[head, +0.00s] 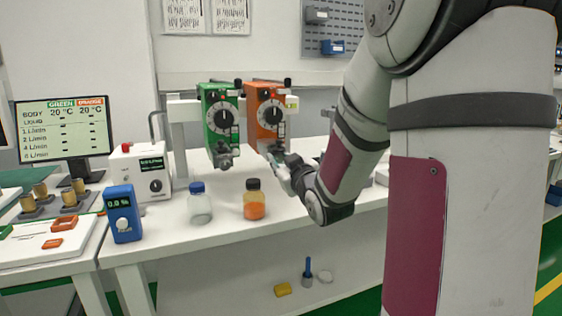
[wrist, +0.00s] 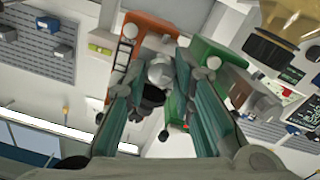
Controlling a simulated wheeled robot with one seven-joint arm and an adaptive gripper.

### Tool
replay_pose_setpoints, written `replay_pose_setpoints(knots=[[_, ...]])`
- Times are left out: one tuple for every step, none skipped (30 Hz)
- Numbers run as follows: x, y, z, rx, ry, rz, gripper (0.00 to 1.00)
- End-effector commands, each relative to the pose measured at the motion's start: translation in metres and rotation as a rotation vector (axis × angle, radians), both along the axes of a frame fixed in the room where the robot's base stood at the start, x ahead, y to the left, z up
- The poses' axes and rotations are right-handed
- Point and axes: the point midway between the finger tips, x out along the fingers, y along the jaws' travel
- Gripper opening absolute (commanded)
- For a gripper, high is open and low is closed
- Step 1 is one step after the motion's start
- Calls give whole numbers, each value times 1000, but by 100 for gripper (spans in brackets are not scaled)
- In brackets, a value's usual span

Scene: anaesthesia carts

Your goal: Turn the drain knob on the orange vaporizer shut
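The orange vaporizer (head: 262,124) hangs on the rail beside the green vaporizer (head: 222,132); each has a dark dial on its front. In the wrist view the orange vaporizer (wrist: 150,32) appears tilted, with a grey fitting and a black drain knob (wrist: 151,96) under it. My gripper (wrist: 155,110) is open, with one teal finger on each side of the knob. I see gaps between the knob and the fingers, and no clear contact. In the head view my gripper (head: 284,165) is just below the orange vaporizer and hides most of its drain.
Below stand a blue-capped clear bottle (head: 200,206) and a dark-capped orange bottle (head: 254,203). A white box with a display (head: 143,172) and a blue meter (head: 123,214) are to the left. The green vaporizer (wrist: 210,62) is close beside my right finger in the wrist view.

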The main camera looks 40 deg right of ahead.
Motion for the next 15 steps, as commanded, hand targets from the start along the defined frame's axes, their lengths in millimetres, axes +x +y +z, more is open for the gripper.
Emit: replay_pose_setpoints(knots=[[0, 0, 0, 0, 0, 1, 0], [0, 0, 0, 0, 0, 1, 0], [0, 0, 0, 3, -1, 1, 0], [0, 0, 0, 10, -2, 2, 0], [0, 0, 0, 19, -5, 2, 0], [0, 0, 0, 40, -11, 3, 0], [0, 0, 0, 55, -15, 4, 0], [0, 1, 0, 72, -21, 5, 0], [0, 1, 0, 91, -27, 6, 0], [0, 1, 0, 104, -30, 7, 0], [0, 1, 0, 114, -33, 7, 0], [0, 1, 0, 124, -35, 7, 0], [0, 0, 0, 128, -36, 7, 0], [0, 0, 0, 130, -37, 7, 0], [0, 0, 0, 130, -37, 7, 0]])
